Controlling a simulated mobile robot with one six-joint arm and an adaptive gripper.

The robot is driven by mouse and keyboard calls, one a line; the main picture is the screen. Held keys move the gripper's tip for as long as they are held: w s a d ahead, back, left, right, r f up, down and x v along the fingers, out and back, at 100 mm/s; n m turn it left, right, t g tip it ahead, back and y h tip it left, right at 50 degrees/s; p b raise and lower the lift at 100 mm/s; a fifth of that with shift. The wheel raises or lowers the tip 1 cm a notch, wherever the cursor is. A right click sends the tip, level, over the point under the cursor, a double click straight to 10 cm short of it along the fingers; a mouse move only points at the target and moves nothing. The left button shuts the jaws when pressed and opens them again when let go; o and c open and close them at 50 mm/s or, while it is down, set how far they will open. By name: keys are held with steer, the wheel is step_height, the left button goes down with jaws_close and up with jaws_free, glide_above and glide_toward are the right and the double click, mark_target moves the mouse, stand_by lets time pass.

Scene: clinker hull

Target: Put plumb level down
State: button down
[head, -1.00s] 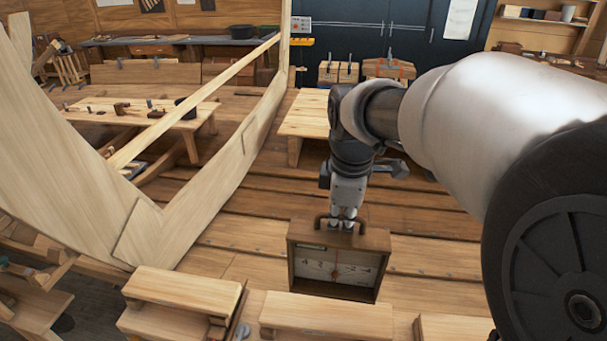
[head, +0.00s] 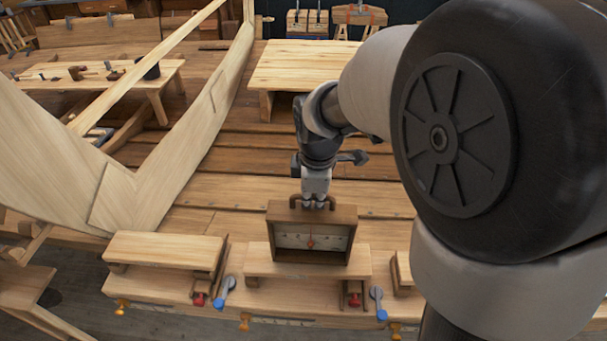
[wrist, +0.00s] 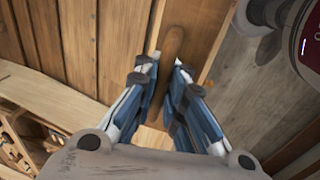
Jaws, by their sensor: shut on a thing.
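The plumb level (head: 345,240) is an open-fronted wooden box with a pale scale and a red pointer, with a dark handle on top. My gripper is shut on the handle. In the wrist view, the handle (wrist: 173,42) runs between the fingertips of my gripper (wrist: 166,68). The box's lower edge overlaps the top of the step block (head: 262,262); I cannot tell whether they touch.
Another step block (head: 163,250) stands to the left. The curved hull planking (head: 190,140) rises on the left. A bare wooden table (head: 305,66) stands behind.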

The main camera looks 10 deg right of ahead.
steer(key=shift+w+f+b, duration=0.1)
steer(key=shift+f+b, duration=0.25)
steer(key=shift+f, duration=0.1)
steer(key=c, duration=1.7)
jaws_free()
steer(key=shift+o, duration=0.2)
steer(key=shift+r, duration=0.1)
step_height(320, 180, up, 11)
steer(key=s+p, duration=0.1)
steer(key=s, duration=0.1)
steer(key=s+m+t, duration=0.2)
steer(key=s+m, duration=1.2)
steer(key=s, duration=0.5)
steer(key=shift+s, duration=0.3)
